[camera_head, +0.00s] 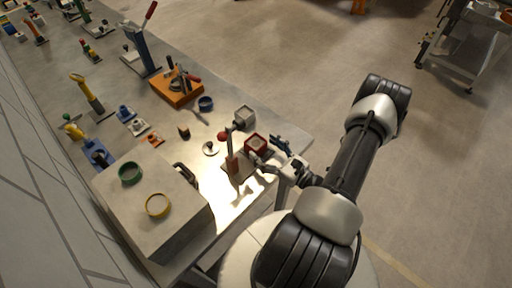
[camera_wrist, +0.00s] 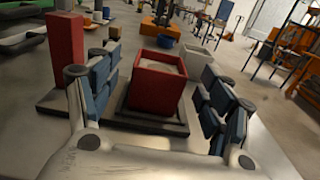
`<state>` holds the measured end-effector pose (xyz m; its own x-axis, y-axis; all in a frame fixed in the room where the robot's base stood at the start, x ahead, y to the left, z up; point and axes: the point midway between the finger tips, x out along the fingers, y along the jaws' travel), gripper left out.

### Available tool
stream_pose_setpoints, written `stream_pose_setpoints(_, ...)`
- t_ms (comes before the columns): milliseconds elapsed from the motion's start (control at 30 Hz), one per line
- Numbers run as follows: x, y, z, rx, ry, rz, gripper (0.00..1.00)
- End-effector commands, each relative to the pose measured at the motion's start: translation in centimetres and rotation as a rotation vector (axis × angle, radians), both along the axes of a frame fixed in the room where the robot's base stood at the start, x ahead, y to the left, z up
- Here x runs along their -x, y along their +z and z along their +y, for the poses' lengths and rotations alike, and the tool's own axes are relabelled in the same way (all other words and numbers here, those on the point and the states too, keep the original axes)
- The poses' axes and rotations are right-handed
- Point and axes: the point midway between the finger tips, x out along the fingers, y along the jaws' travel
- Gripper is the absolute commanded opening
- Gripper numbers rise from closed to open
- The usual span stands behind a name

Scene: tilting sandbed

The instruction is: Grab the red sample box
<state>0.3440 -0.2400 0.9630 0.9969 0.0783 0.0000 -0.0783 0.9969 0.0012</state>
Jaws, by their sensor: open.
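The red sample box (camera_head: 256,142) stands near the table's right edge in the head view, with a pale grey top surface inside its red rim. In the wrist view the red box (camera_wrist: 155,88) is upright on a dark base, in the middle between my fingers. My gripper (camera_head: 268,154) is open, with one blue-padded finger on each side of the box. In the wrist view my gripper (camera_wrist: 160,72) shows visible gaps to the box on both sides, so the pads look apart from it.
A red post (camera_head: 232,164) stands close left of the box; it also shows in the wrist view (camera_wrist: 65,46). A grey open box (camera_head: 243,116) is just behind. A large grey block (camera_head: 135,205) with two rings stands left. Beyond the table's right edge is open floor.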

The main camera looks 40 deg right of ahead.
Motion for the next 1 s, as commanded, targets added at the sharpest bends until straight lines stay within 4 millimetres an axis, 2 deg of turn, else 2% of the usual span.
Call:
stream_pose_setpoints(100, -1.8, -0.1, 0.2, 0.002, 0.005, -0.001, 0.73)
stream_pose_setpoints(200, -2.5, -0.1, 0.2, 0.001, 0.002, 0.000, 0.73)
stream_pose_setpoints(467, -2.7, 0.0, 0.2, 0.001, 0.000, -0.001, 0.73)
stream_pose_setpoints(1000, -2.7, 0.0, 0.2, 0.001, 0.000, -0.001, 0.37)
